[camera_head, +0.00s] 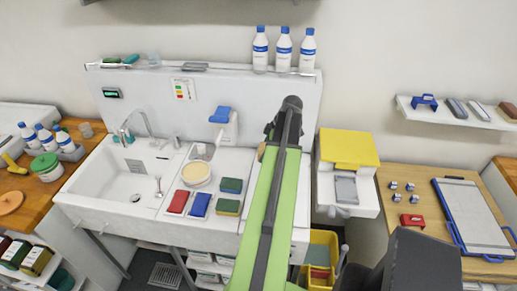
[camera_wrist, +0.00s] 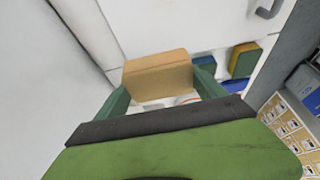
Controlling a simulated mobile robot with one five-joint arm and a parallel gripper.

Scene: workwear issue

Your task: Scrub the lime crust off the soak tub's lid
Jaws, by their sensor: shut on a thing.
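My gripper (camera_wrist: 160,82) is shut on a tan block (camera_wrist: 157,72), with a green finger on each side of it. In the head view my own arm hides most of the gripper; a sliver of tan (camera_head: 261,151) shows beside the arm. A round white tub with a cream-coloured, crusty-looking top (camera_head: 196,174) stands on the sink unit's right-hand surface, left of my arm and apart from it. I cannot tell the crust's full extent from here.
Red (camera_head: 178,201), blue (camera_head: 199,205) and green-and-yellow (camera_head: 230,207) pads lie around the tub. A white dispenser with a blue top (camera_head: 223,122) stands behind it. The sink basin (camera_head: 125,185) is to the left.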

